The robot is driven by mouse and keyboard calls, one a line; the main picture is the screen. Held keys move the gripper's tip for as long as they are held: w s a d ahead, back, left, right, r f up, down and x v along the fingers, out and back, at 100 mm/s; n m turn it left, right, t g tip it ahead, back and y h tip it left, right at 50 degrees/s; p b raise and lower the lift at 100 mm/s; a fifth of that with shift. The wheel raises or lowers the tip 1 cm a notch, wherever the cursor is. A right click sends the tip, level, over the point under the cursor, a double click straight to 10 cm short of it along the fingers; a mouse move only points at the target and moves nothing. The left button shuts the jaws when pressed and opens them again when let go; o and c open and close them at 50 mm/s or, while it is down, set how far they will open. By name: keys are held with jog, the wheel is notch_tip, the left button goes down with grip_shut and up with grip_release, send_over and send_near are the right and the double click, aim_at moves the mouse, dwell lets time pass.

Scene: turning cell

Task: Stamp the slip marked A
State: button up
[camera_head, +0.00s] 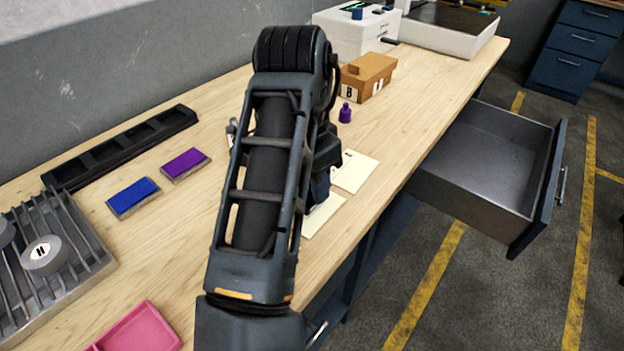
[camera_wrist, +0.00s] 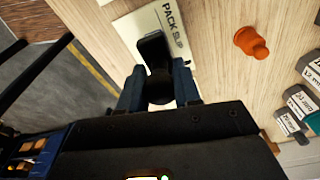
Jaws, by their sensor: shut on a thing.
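My gripper (camera_wrist: 158,88) is shut on a dark handled thing (camera_wrist: 154,48), probably a stamp, in the wrist view. It is held over a cream slip (camera_wrist: 180,40) printed "PACK SLIP"; I cannot tell whether it touches the paper. A corner of another slip shows at the top edge. In the head view my arm hides the gripper and held thing; two slips lie at the bench's front edge, one farther (camera_head: 356,172) and one nearer (camera_head: 322,218). No letter A is readable. Blue (camera_head: 133,197) and purple (camera_head: 185,164) ink pads lie left of my arm.
A purple stamp (camera_head: 345,114) and cardboard box (camera_head: 368,77) stand beyond the slips. An orange stamp-like piece (camera_wrist: 251,43) stands right of the slip, with labelled cylinders (camera_wrist: 301,103) farther right. A drawer (camera_head: 490,160) hangs open at right. A pink tray (camera_head: 138,328) lies near left.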

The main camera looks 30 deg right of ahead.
jog(key=shift+r+p, duration=2.4)
jog(key=shift+r, duration=0.4)
